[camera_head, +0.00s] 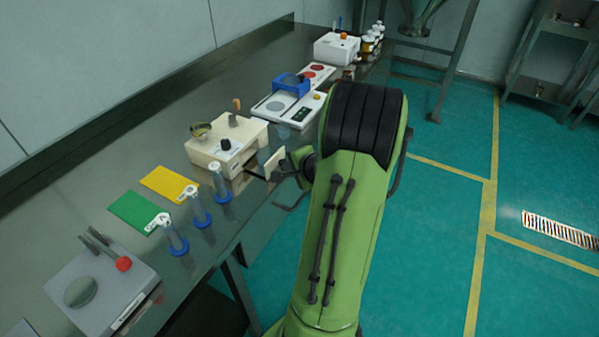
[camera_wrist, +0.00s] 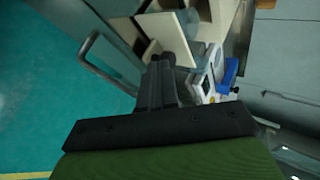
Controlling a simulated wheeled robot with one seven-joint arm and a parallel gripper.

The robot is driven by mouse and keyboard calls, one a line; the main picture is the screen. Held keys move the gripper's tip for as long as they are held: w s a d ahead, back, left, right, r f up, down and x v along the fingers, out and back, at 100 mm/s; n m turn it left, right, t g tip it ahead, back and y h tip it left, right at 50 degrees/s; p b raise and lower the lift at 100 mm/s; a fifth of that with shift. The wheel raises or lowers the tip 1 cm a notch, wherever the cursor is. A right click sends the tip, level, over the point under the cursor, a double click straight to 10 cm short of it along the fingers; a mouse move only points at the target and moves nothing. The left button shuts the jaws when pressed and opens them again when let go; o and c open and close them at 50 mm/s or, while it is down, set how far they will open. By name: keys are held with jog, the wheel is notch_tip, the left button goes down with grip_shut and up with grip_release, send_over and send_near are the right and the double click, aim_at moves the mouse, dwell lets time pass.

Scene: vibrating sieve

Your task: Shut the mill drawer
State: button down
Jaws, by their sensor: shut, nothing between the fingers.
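The mill (camera_head: 228,143) is a cream box with a dark knob on its front, standing on the dark bench. Its drawer (camera_head: 275,162) is pulled out towards the bench's front edge, with a gap between its cream front panel and the body. My gripper (camera_head: 286,170) is shut and empty, close to the outer face of the drawer front. In the wrist view my fingertips (camera_wrist: 166,57) are together just before a cream panel (camera_wrist: 168,30) that appears to be the drawer front. I cannot tell whether they touch it.
A bench rail or handle (camera_wrist: 88,60) curves beside my gripper. Blue-based cylinders (camera_head: 219,183) stand left of the mill, near yellow (camera_head: 168,183) and green (camera_head: 137,212) mats. A white device with a blue part (camera_head: 289,104) stands beyond the mill. Open floor lies to the right.

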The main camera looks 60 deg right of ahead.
aim_at(257, 155)
jog(key=shift+w, duration=0.1)
jog(key=w, duration=0.3)
jog(key=w+p, duration=0.1)
jog(key=w, duration=0.4)
jog(key=shift+w+a+p, duration=0.35)
jog(key=shift+w+p, duration=0.05)
jog(key=shift+w+a+r, duration=0.1)
